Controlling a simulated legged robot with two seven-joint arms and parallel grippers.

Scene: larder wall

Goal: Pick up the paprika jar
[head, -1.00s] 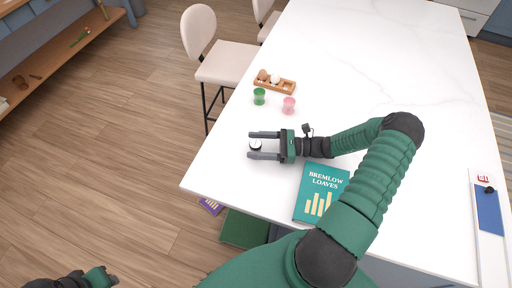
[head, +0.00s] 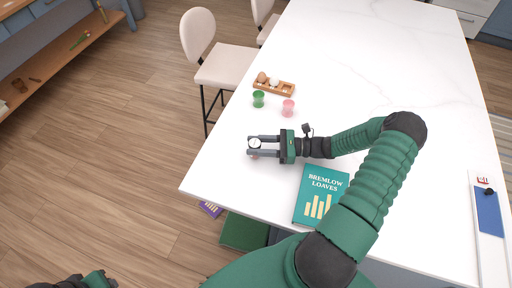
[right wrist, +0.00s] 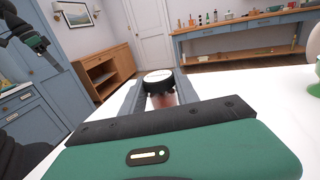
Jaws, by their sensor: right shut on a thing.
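The paprika jar (head: 255,144) has a dark lid with a pale round top. In the right wrist view, the jar (right wrist: 160,78) stands upright between the fingers, with a reddish body under the lid. My right gripper (head: 262,145) is shut on it near the left edge of the white counter. I cannot tell whether the jar's base touches the counter. My left gripper (head: 104,279) is at the bottom left of the head view, over the floor, partly cut off; its fingers are unclear.
A green cup (head: 259,100), a pink cup (head: 288,108) and a wooden holder (head: 274,84) stand beyond the gripper on the counter (head: 360,75). A teal book (head: 321,194) lies nearer me. A board with a blue panel (head: 489,211) is at right. Chairs (head: 222,64) stand left.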

